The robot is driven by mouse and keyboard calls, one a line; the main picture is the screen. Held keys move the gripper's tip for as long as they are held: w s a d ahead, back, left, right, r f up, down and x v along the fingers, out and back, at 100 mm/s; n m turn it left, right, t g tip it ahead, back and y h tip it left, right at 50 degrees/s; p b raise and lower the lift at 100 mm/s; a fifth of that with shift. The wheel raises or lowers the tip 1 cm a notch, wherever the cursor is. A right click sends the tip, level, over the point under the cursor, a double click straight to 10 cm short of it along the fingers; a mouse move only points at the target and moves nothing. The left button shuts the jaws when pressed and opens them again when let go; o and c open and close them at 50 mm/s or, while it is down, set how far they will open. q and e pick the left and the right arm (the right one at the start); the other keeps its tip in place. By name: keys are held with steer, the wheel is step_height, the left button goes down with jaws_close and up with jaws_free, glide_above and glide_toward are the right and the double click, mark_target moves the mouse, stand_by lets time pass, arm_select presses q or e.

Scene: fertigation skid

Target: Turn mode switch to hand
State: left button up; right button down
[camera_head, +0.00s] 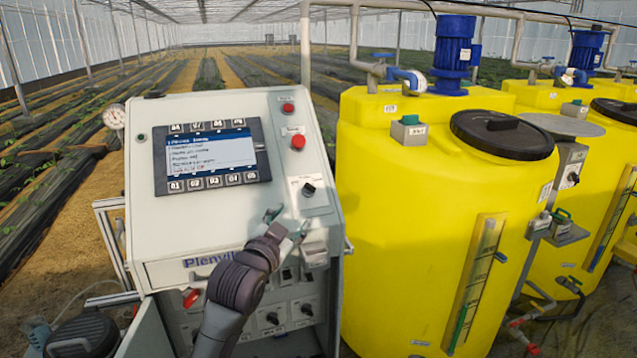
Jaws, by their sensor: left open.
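The mode switch appears to be the black rotary knob (308,190) on a white label plate, on the right part of the control panel's sloped face. Its pointer direction is too small to tell. My left gripper (287,218) is open and empty, with its fingers apart just below and left of the knob. It does not appear to touch the knob. My left arm covers part of the panel's lower front. My right gripper is not in view.
The grey control cabinet (225,230) carries a screen (212,157) and red buttons (298,142). More knobs (272,318) sit on its lower front. A yellow tank (400,240) with a black lid (502,135) stands close to the right. Planted rows lie behind.

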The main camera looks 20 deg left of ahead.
mark_target(310, 188)
arm_select(q)
steer(key=w+p, duration=0.1)
steer(key=w, duration=0.2)
steer(key=w+r+p, duration=0.1)
steer(key=w, duration=0.3)
steer(key=w+r+p, duration=0.1)
steer(key=w, duration=0.3)
steer(key=shift+w+d+p, duration=0.25)
steer(key=shift+d+p, duration=0.05)
steer(key=shift+p, duration=0.1)
steer(key=shift+w+f, duration=0.15)
steer(key=shift+w, duration=0.85)
jaws_close()
